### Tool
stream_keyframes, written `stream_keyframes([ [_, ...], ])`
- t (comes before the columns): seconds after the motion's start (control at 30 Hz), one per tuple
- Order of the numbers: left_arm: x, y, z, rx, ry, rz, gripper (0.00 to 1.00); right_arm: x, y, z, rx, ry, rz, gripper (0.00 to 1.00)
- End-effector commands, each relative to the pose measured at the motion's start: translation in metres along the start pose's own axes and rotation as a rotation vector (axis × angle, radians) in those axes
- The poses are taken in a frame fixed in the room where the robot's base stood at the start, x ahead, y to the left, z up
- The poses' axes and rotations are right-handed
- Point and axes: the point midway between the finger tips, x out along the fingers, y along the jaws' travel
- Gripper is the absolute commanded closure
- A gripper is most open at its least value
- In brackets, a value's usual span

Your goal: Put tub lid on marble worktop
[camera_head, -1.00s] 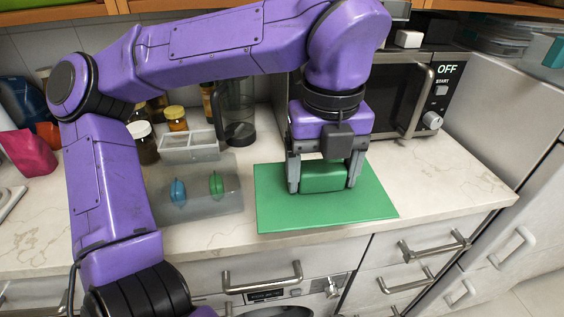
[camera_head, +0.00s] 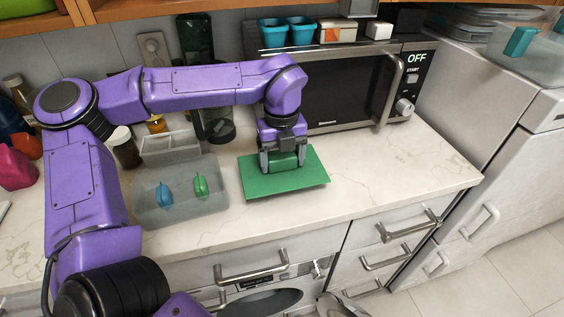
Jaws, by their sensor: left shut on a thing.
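The tub lid, a flat green panel (camera_head: 300,185) with a raised green block in its middle, is on or just above the marble worktop (camera_head: 390,180), near the front edge. I cannot tell if its underside touches everywhere. My left gripper (camera_head: 284,168) points down over the lid and is shut on the raised block, one finger on each side. My right gripper is not in view.
A translucent grey tray (camera_head: 150,212) with blue and green pieces lies left of the lid. A divided grey box (camera_head: 170,150), jars and a dark jug (camera_head: 218,128) stand behind. A microwave (camera_head: 340,90) is behind the lid. The worktop right of the lid is clear.

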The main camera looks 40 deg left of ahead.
Motion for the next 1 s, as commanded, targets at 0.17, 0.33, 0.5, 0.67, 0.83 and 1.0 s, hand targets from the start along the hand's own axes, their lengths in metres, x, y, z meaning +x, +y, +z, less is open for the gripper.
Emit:
stream_keyframes([
  [0.17,0.025,0.001,-0.002,0.002,0.002,0.002,0.52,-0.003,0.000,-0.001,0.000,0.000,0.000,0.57],
  [0.33,0.026,0.000,-0.002,0.001,0.001,0.000,0.52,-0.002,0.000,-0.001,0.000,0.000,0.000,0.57],
  [0.5,0.030,0.001,-0.002,0.002,0.002,0.001,0.52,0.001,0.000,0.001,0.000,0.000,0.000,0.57],
  [0.67,0.029,0.001,-0.002,0.002,0.002,0.001,0.00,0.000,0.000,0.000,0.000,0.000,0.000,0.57],
  [0.83,0.026,0.000,-0.002,0.002,0.002,0.001,0.00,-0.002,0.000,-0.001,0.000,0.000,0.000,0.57],
  [1.0,0.003,-0.001,-0.002,0.001,-0.002,-0.003,0.00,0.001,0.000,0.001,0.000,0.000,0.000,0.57],
])
